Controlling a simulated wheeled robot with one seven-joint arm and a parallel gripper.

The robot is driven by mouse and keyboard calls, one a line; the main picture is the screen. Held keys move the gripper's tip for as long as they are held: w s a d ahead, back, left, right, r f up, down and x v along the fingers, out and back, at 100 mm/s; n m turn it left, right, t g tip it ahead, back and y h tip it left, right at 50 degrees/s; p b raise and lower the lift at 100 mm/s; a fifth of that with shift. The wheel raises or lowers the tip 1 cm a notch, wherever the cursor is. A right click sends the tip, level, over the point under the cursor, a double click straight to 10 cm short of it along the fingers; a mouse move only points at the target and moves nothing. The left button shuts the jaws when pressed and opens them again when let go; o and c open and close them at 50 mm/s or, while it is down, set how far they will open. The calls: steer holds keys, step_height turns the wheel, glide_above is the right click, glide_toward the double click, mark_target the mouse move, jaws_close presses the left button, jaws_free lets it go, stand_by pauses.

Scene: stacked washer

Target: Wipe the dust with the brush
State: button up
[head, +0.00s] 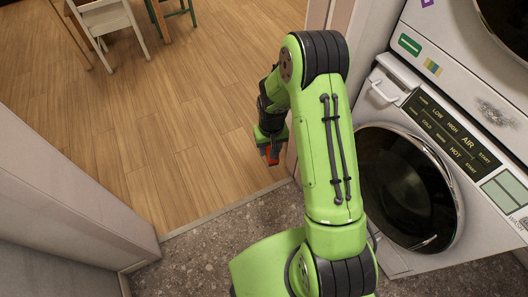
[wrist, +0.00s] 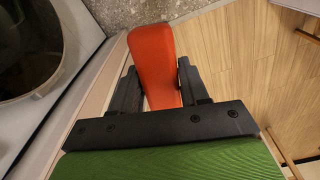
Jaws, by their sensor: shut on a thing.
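My gripper (head: 270,143) is shut on the red-orange brush (head: 273,158), left of the washers and beside the wall edge. In the wrist view the brush (wrist: 152,50) sits between the two black fingers of my gripper (wrist: 155,82). Its smooth orange part sticks out past the fingertips; no bristles can be made out. A grey, speckled patch that looks like dust (head: 496,113) lies on the white front of the upper washer, at the right of the head view. My gripper is well away from this patch.
The lower washer has a round dark door (head: 405,187), a control panel (head: 452,130) and a white drawer handle (head: 382,88). A pale wall (head: 70,215) stands at left. A white chair (head: 108,22) stands far off on open wooden floor.

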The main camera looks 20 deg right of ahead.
steer(key=d+r+m+t+h+b, duration=0.3)
steer(key=d+m+b, duration=0.1)
steer(key=d, duration=0.8)
steer(key=d+r+m+t+h+b, duration=0.2)
steer(key=d+r+m+h+b, duration=0.15)
steer(key=d, duration=0.85)
steer(key=s+d+r+m+g+h+b, duration=0.3)
steer(key=s+d+r+m+h+b, duration=0.55)
steer(key=s+d+r, duration=0.85)
steer(key=shift+d+f+n+h+p, duration=0.25)
steer(key=shift+d+n+h+p, duration=0.3)
steer(key=shift+d+p, duration=0.55)
steer(key=shift+d+f+n+h+p, duration=0.2)
steer(key=shift+d+n+h+p, duration=0.15)
steer(key=shift+d+h+p, duration=0.55)
steer(key=shift+d, duration=0.1)
steer(key=shift+w+d+p, duration=0.2)
steer(key=shift+d+p, duration=0.4)
steer(key=shift+d, duration=0.35)
steer(key=shift+s, duration=0.15)
